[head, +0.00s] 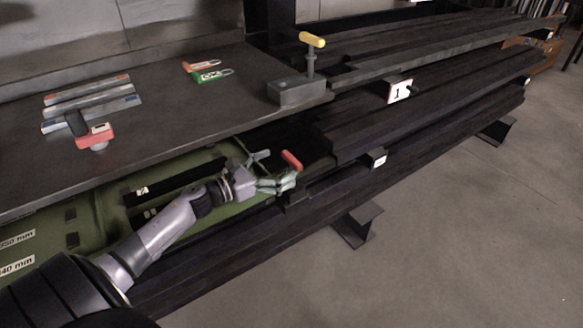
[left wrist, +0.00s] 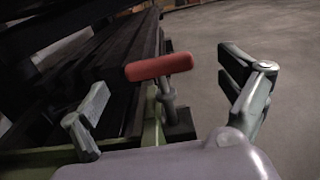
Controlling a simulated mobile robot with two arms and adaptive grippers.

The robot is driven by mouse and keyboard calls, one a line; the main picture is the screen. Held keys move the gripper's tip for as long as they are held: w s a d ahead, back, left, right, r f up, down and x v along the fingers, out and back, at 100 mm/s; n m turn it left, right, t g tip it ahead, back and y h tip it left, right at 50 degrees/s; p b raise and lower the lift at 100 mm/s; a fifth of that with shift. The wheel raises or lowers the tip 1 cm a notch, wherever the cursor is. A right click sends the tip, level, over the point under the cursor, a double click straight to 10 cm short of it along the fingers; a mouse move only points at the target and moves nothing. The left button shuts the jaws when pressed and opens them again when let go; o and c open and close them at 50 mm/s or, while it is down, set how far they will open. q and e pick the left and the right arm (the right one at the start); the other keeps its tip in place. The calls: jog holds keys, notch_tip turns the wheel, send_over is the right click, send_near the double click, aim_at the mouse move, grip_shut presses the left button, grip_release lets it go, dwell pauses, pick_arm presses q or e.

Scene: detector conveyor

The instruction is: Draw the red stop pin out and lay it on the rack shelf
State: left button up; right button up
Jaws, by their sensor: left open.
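The red stop pin (head: 291,160) stands upright in a dark block at the end of the green tray, below the worktop edge. In the left wrist view its red crossbar handle (left wrist: 159,67) and grey shank are plain, the shank going down into the dark fitting. My left gripper (head: 276,171) is open, with its fingers around or just beside the pin; in the wrist view the handle lies between the spread fingers, with a gap to the right finger. The rack shelf (head: 440,65) is likely the dark beams on the right. My right gripper is not in view.
A yellow-handled pin (head: 312,40) stands in a grey block on the worktop (head: 190,130). A red-and-black tool (head: 94,138), metal bars (head: 90,107) and red and green tags (head: 208,73) lie there too. Open floor (head: 480,220) is at right.

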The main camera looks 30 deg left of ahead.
aim_at(288, 159)
pick_arm(q)
jog(key=x, duration=0.5)
jog(key=shift+a, duration=0.15)
jog(key=c, duration=1.3)
jog(key=shift+r, duration=0.1)
jog(key=shift+c, duration=0.6)
jog(key=shift+r, duration=0.1)
